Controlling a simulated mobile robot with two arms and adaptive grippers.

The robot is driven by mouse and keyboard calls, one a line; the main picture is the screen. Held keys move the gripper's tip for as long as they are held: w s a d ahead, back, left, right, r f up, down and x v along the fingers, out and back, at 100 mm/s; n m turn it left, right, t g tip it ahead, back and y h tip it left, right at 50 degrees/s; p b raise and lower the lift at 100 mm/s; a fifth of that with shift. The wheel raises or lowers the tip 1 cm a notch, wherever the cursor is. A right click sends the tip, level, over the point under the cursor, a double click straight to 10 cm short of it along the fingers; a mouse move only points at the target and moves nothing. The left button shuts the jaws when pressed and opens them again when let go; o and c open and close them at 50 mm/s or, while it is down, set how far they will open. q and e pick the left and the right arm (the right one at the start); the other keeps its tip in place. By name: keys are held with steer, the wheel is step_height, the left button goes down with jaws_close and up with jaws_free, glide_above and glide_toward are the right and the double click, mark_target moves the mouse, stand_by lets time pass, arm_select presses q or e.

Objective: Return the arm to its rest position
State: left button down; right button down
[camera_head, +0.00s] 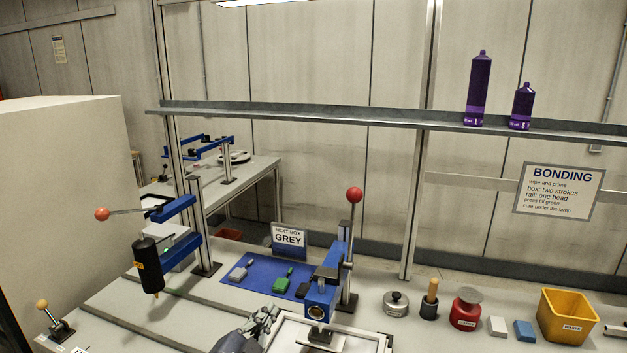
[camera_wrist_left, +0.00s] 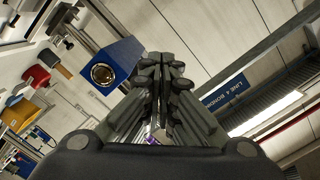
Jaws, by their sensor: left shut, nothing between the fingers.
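My left gripper (camera_head: 266,322) shows at the bottom middle of the head view, low over the front of the bench. It is just left of the blue press (camera_head: 323,288) with the red-knobbed lever. In the left wrist view the left gripper (camera_wrist_left: 163,80) has its grey fingers together with nothing between them. The blue press head (camera_wrist_left: 112,68) shows beside the fingers there, to their left. Most of the left arm is outside the head view. My right gripper is in neither view.
A blue mat (camera_head: 238,284) with small grey and green parts lies behind the gripper. A pale tray (camera_head: 283,335) is close to its right. A yellow waste bin (camera_head: 567,316), a red can (camera_head: 465,313) and a black dispenser (camera_head: 147,266) stand around. A shelf (camera_head: 300,112) crosses above.

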arm_select(q)
steer(key=s+a+f+n+g+y, duration=0.2)
steer(key=s+a+f+n+g, duration=0.1)
steer(key=s+f, duration=0.3)
steer(key=s+a+f+n+g+y, duration=0.1)
steer(key=s+a+f+n+g, duration=0.15)
steer(key=s+f, duration=0.45)
steer(key=s+a+f+n+g, duration=0.2)
steer(key=s+f+g, duration=0.1)
steer(key=s, duration=0.4)
steer(key=s+a+f+n+g+y, duration=0.1)
steer(key=s+f+g, duration=0.15)
steer(key=s, duration=0.45)
steer(key=s+a+f+n+g, duration=0.2)
steer(key=s+f, duration=0.1)
steer(key=s, duration=0.5)
step_height(320, 180, down, 26)
steer(key=g+b, duration=0.1)
steer(key=b, duration=0.1)
steer(key=s+a+f+g+b, duration=0.1)
steer(key=s+a+f+b, duration=0.1)
steer(key=s+f, duration=1.6)
steer(key=shift+a+f+m, duration=0.4)
steer(key=shift+f+m, duration=0.05)
steer(key=shift+f, duration=0.2)
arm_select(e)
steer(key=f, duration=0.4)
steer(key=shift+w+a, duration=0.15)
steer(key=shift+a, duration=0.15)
